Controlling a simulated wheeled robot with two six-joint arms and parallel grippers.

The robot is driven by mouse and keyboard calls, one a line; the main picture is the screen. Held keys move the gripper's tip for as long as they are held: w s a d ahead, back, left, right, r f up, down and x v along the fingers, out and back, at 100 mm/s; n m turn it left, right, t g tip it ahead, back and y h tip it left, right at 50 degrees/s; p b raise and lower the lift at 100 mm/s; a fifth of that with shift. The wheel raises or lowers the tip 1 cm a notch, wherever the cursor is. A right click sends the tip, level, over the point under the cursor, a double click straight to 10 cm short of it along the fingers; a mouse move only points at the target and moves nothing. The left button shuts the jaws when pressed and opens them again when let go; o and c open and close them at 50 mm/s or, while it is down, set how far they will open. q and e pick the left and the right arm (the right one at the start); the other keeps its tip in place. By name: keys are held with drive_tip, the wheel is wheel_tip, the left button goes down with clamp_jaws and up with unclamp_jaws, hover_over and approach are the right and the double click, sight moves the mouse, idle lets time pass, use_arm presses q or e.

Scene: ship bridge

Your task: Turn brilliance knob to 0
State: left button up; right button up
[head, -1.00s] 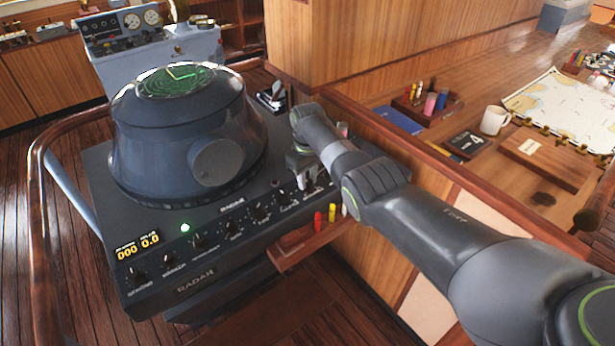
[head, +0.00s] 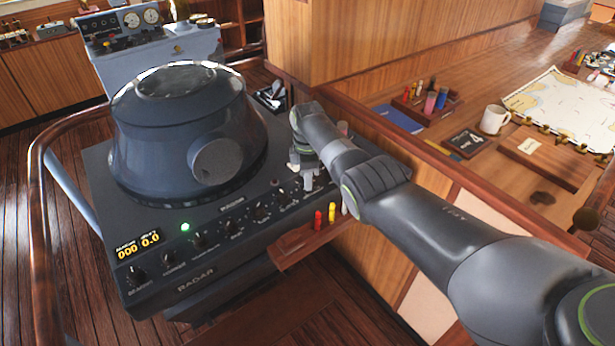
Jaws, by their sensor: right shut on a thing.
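The dark radar console (head: 195,272) stands at left centre with a row of small black knobs along its sloped front panel. The knob labels are too small to read. My right gripper (head: 308,180) points down at the right end of this row and is shut on the knob there, which it hides. The screen going dark fits this being the brilliance knob. The round radar screen (head: 175,82) on top of the hood is dark, with no green trace. A green lamp (head: 185,227) and an orange number readout (head: 138,246) are lit. My left gripper is out of view.
A wooden handrail (head: 36,200) curves around the console's left. Red and yellow pens (head: 325,216) stand on a small ledge below my right gripper. The chart desk at right holds a white mug (head: 493,120), a chart (head: 565,108) and a pen tray (head: 428,105).

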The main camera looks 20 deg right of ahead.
drive_tip(key=n, duration=0.6)
drive_tip(key=shift+w+r, duration=0.1)
drive_tip(key=shift+r, duration=0.1)
idle(0.5)
drive_tip(key=o, duration=1)
drive_tip(key=shift+f, duration=0.1)
